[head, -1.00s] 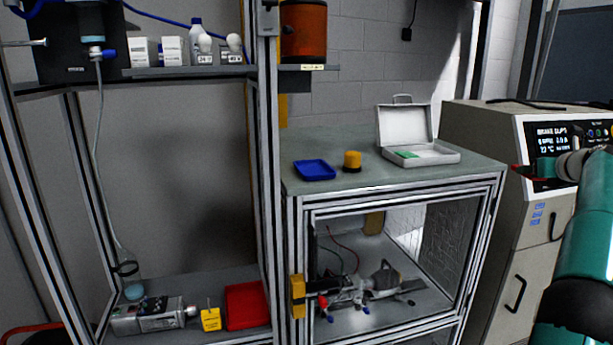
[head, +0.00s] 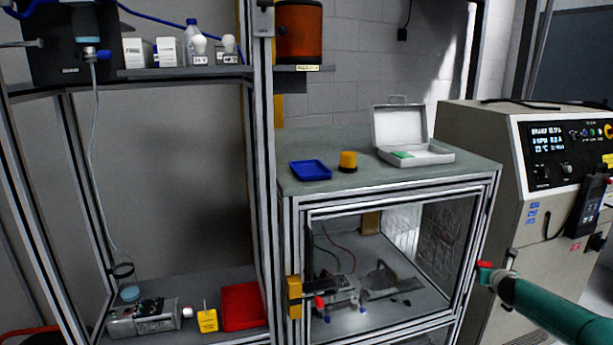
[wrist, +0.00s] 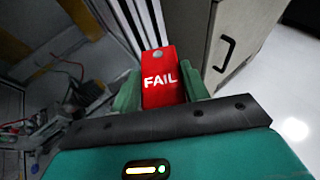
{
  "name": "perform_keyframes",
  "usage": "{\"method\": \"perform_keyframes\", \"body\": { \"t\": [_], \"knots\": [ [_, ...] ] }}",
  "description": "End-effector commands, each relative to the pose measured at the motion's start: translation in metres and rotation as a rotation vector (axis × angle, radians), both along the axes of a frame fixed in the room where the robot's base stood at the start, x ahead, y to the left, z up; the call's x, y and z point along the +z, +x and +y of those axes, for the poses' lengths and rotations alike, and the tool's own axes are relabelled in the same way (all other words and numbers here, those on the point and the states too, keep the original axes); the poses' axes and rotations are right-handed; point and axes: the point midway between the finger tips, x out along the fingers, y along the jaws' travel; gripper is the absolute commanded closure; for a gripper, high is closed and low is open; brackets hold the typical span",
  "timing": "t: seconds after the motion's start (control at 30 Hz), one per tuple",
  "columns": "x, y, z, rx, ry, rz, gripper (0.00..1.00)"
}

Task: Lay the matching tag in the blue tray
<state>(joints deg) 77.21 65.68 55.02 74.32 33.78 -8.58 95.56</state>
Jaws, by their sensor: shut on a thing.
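My gripper (wrist: 160,90) is shut on a red tag (wrist: 163,80) marked "FAIL", with a hole near its far end. In the head view the red tag (head: 484,266) shows as a small red tip at my green arm's end, right of the bench cabinet and below its top. The blue tray (head: 310,170) lies empty on the bench top, at its left front, up and left of my gripper. A yellow tag (head: 207,320) stands on the lower left shelf beside a red tray (head: 243,306); its print is too small to read.
A yellow-orange knob-like object (head: 348,161) stands just right of the blue tray. The cabinet's metal frame (head: 400,190) edges the bench. A control machine (head: 545,170) stands at the right. Bench room in front of the case is clear.

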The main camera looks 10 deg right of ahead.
Motion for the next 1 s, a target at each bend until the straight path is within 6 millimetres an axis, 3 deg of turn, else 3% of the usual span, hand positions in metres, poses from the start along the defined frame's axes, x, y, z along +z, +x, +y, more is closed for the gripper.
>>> {"method": "perform_keyframes", "body": {
  "t": [0.27,0.47,0.6,0.8,1.0],
  "knots": [
    [-0.111,0.003,0.072,0.005,0.012,-0.002,0.77],
    [-0.176,0.002,0.15,0.057,0.002,0.002,0.77],
    [-0.21,-0.002,0.216,0.116,-0.001,0.002,0.77],
    [-0.235,-0.014,0.32,0.217,0.001,0.001,0.77],
    [-0.229,-0.033,0.425,0.33,0.003,0.0,0.77]
  ]
}}
